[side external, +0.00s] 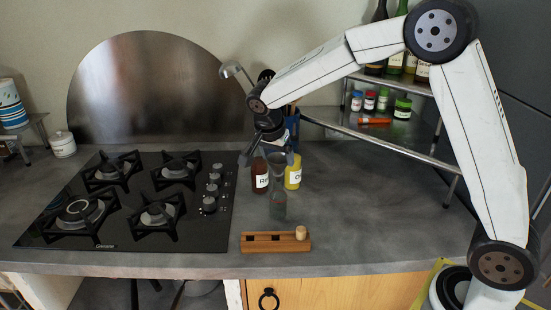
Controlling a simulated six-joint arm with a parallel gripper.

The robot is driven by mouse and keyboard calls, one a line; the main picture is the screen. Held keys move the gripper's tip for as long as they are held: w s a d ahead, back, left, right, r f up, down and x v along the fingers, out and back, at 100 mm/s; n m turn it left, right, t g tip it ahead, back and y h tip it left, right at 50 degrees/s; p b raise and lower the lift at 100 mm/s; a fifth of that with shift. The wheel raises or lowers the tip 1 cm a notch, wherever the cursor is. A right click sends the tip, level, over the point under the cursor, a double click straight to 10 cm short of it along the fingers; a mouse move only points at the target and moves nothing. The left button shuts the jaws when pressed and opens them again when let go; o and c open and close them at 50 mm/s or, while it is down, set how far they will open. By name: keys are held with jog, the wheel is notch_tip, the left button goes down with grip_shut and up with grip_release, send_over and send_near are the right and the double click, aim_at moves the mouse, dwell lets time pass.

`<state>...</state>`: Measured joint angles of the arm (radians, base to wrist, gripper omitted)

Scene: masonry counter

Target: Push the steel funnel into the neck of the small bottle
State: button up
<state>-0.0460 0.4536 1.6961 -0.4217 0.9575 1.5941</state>
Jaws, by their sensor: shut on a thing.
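The small bottle (278,206) is clear grey glass and stands upright on the counter, behind the wooden block. The steel funnel (280,159) is a small grey cone directly above the bottle. My gripper (272,146) points down over the bottle and is shut on the funnel, near its rim. The funnel looks roughly lined up with the bottle. Its spout and the bottle's neck are small and blurred together, so I cannot tell whether the spout is inside the neck or just above it.
A wooden block (262,244) with a cork (301,232) lies in front. A gas hob (130,225) is left, a jar shelf (385,128) back right. The counter to the right is clear.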

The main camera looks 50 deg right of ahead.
jog(key=shift+f, duration=0.75)
jog(key=o, duration=1.3)
jog(key=shift+r, duration=0.1)
jog(key=v, duration=0.7)
jog(key=shift+a+r, duration=0.15)
jog(key=shift+r, duration=0.15)
jog(key=shift+s+f, duration=0.1)
jog(key=s+f+n+y, duration=0.2)
jog(key=s+f+n, duration=0.4)
jog(key=s, duration=0.3)
jog(key=s+a+f+n+t+y, duration=0.1)
jog(key=s+f+n, duration=0.5)
jog(key=s+n, duration=0.3)
jog(key=shift+s+f+t+y, duration=0.3)
jog(key=shift+s+y, duration=0.1)
jog(key=shift+s, duration=0.3)
